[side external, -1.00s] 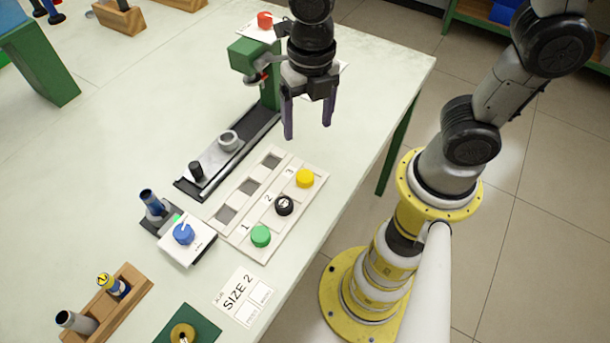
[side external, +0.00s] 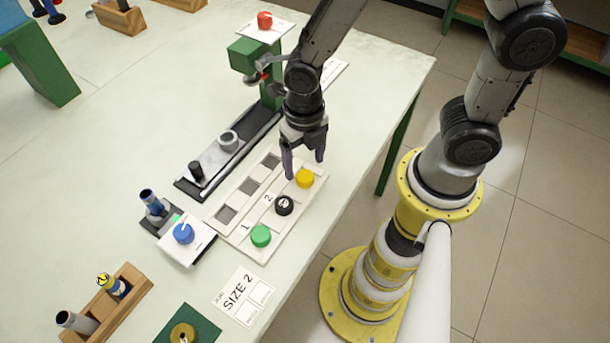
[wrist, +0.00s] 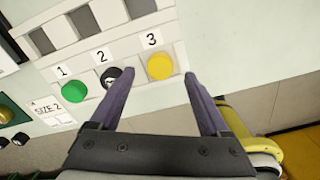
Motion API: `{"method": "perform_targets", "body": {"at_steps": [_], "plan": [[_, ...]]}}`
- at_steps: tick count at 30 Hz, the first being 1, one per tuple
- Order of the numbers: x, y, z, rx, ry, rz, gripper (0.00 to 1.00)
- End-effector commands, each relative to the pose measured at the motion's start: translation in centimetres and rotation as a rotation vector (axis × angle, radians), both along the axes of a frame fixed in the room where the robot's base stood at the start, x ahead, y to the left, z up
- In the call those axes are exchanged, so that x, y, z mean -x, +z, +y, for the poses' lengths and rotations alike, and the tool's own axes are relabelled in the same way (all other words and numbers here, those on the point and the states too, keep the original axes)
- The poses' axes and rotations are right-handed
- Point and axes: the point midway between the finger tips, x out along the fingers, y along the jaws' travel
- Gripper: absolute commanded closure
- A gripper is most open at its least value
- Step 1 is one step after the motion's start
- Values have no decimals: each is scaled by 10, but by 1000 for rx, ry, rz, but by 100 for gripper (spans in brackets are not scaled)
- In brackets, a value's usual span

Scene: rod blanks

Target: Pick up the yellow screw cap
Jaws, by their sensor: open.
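The yellow screw cap (side external: 305,178) sits on the pale numbered board (side external: 240,236) by the number 3, at the row's far end in the side view. It also shows in the wrist view (wrist: 160,66), ahead of and between my fingers. My gripper (side external: 304,168) is open and empty, with its fingers pointing down just above and behind the yellow cap. In the wrist view my gripper (wrist: 158,80) has its fingers wide apart. Nothing lies between the pads that I can see touching.
A black cap (side external: 284,205) and a green cap (side external: 260,236) sit in the same row. A green press (side external: 245,55) stands behind the board. A blue cap (side external: 183,234) sits on a white block at the left. The table's right edge is close to the board.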

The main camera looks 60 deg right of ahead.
Motion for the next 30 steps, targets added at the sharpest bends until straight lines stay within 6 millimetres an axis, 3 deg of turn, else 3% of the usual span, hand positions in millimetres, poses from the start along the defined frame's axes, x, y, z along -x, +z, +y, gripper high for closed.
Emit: {"method": "perform_targets", "body": {"at_steps": [6,15,28,30], "plan": [[-2,-29,-1,1,0,2,20],[-3,-34,-1,0,-1,-1,20],[-2,-34,-1,0,-1,-1,96],[-2,-34,-1,0,-1,-1,100]]}}
